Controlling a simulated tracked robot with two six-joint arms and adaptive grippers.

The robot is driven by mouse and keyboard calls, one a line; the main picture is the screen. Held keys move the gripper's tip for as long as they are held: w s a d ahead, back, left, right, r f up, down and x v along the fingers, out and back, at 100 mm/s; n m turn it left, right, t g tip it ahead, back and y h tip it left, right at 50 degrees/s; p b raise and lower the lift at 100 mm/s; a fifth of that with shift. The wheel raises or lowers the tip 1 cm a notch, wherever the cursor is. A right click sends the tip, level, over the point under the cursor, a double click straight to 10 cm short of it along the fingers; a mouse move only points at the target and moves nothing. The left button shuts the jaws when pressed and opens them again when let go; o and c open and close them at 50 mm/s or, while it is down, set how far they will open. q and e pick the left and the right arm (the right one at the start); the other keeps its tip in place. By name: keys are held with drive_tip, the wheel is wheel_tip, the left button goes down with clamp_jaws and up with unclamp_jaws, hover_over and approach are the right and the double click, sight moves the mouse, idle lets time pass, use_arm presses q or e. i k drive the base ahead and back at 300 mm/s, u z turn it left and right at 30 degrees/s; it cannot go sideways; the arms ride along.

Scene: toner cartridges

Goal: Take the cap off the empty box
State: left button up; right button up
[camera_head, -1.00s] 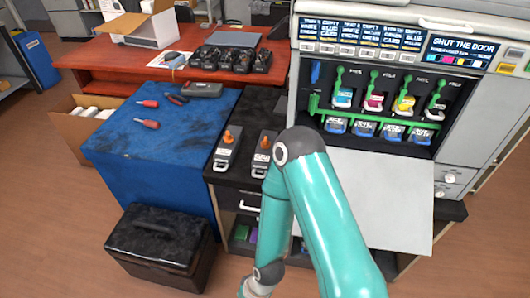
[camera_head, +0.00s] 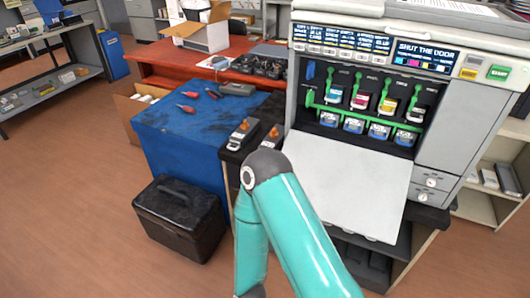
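Two small grey-and-black boxes with orange caps stand side by side on the dark top between the blue cloth and the printer. One is the left capped box (camera_head: 239,135); the other is the right capped box (camera_head: 270,138), partly hidden by my teal arm. Labels on both are too small to read, so I cannot tell which is empty. Both orange caps appear to be on. One of my arms rises from the bottom of the view and bends down in front of the cabinet. Neither gripper is visible.
The printer (camera_head: 455,110) stands open, its white door (camera_head: 345,185) folded down towards me. A black case (camera_head: 180,220) sits on the floor before the blue-covered table (camera_head: 165,140). Red-handled tools (camera_head: 187,108) lie on it. Floor at the left is clear.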

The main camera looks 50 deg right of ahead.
sight(268, 141)
drive_tip(key=z, duration=0.9)
drive_tip(key=k, duration=0.1)
drive_tip(key=u, duration=1.4)
drive_tip(key=i, duration=1.35)
drive_tip(key=z, duration=1.05)
drive_tip(key=i, duration=0.95)
drive_tip(key=z, duration=0.8)
drive_tip(key=k, duration=0.6)
drive_tip(key=z, duration=0.2)
drive_tip(key=i, duration=0.7)
drive_tip(key=u, duration=0.15)
